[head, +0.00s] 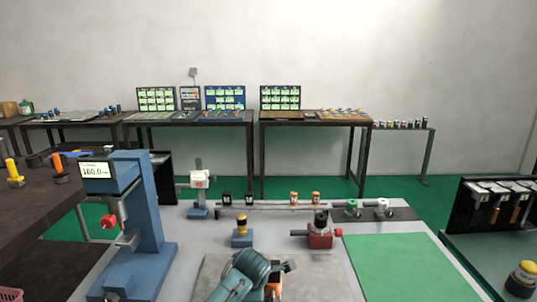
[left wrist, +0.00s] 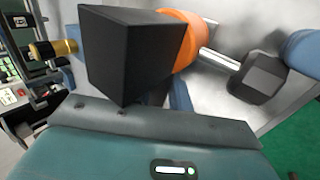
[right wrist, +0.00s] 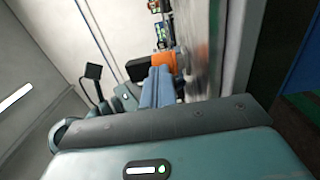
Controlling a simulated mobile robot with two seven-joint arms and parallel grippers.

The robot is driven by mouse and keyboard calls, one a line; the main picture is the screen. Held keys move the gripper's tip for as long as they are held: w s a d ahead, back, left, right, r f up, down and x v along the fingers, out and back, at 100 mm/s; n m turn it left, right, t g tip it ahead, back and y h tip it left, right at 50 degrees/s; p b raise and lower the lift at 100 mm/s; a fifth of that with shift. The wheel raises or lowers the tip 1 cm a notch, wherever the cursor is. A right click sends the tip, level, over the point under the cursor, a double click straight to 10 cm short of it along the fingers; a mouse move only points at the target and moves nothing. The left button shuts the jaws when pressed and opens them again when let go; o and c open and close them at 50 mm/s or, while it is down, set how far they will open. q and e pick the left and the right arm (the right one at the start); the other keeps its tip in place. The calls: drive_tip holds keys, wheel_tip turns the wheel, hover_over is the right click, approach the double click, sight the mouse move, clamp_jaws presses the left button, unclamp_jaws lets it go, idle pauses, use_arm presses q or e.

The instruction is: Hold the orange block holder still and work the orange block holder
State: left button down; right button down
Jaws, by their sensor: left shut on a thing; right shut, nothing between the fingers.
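The orange block holder (head: 272,291) is at the bottom centre of the head view, largely hidden behind a teal arm. In the left wrist view its round orange part (left wrist: 183,38) has a large black block (left wrist: 130,52) on one side and a silver shaft with a black knob (left wrist: 262,78) on the other. My left gripper (left wrist: 179,95) is shut on the holder; the black block hides most of the grip. In the right wrist view my right gripper (right wrist: 156,88) is shut and empty, its fingers pointing at the orange holder (right wrist: 164,62). Whether they touch it I cannot tell.
A blue press (head: 142,225) with a display stands left on the grey bench. A blue holder (head: 242,238) and a red holder (head: 320,236) stand behind the orange one. A green mat (head: 405,268) lies clear on the right. A rail (head: 275,206) crosses behind.

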use_arm(q)
drive_tip(key=shift+s+d, duration=0.15)
drive_tip(key=shift+d, duration=0.2)
use_arm(e)
drive_tip(key=shift+a+f, duration=0.1)
drive_tip(key=shift+a, duration=0.25)
drive_tip(key=shift+s+d, duration=0.1)
drive_tip(key=shift+d, duration=0.3)
use_arm(q)
drive_tip(key=shift+a, duration=0.25)
use_arm(e)
drive_tip(key=s, duration=0.5)
drive_tip(key=shift+s+d, duration=0.25)
drive_tip(key=shift+s, duration=0.15)
use_arm(q)
drive_tip(key=c, duration=1.2)
unclamp_jaws()
